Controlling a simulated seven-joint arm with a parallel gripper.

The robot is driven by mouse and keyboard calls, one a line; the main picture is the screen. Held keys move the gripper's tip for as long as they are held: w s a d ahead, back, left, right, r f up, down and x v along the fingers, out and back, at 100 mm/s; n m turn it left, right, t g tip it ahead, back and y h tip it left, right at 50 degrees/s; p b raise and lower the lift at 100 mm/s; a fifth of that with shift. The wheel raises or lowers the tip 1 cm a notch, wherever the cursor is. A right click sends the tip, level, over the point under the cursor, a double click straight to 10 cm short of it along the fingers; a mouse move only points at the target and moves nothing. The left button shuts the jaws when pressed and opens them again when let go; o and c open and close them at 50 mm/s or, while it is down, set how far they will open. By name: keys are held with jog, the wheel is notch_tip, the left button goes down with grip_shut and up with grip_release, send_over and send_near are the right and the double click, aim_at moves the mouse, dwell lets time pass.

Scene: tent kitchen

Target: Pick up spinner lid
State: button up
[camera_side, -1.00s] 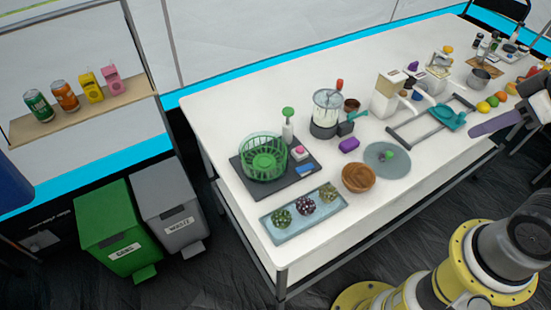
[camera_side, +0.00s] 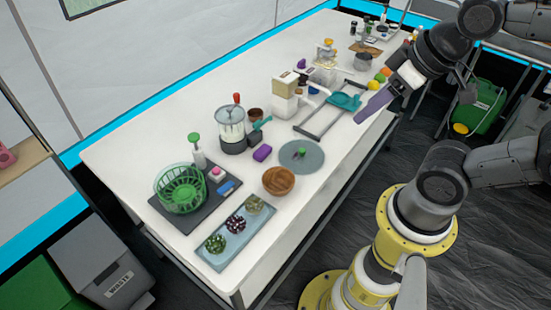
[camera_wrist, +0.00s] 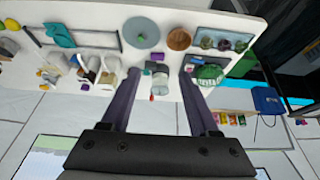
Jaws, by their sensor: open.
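The spinner lid (camera_side: 290,162) is a flat grey disc with a small green knob. It lies on the white table near the front edge, next to a wooden bowl (camera_side: 278,181). In the wrist view the lid (camera_wrist: 141,38) is at the top centre, beyond the finger tips. The green spinner basket (camera_side: 180,190) stands on a dark mat at the left end. My gripper (camera_side: 372,106) has long purple fingers and is by the front edge, right of the lid and apart from it. In the wrist view my gripper (camera_wrist: 157,72) is open, with nothing held between its fingers.
A blue tray (camera_side: 237,240) with several patterned balls lies left of the bowl. A chopper jar (camera_side: 231,125), a purple block (camera_side: 262,153), a grey frame with a teal item (camera_side: 345,101) and fruit (camera_side: 380,80) surround the lid. The strip between lid and frame is clear.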

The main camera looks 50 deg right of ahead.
jog(key=m+g, duration=0.6)
jog(key=m, duration=1.2)
send_over(302, 150)
jog(key=f, duration=2.1)
jog(key=shift+w+a+f, duration=0.1)
jog(key=shift+a+f, duration=0.1)
jog(key=shift+f, duration=0.1)
jog(key=shift+d+f, duration=0.15)
jog(key=shift+f, duration=1.2)
jog(key=shift+d+f, duration=0.1)
jog(key=shift+f, duration=1.25)
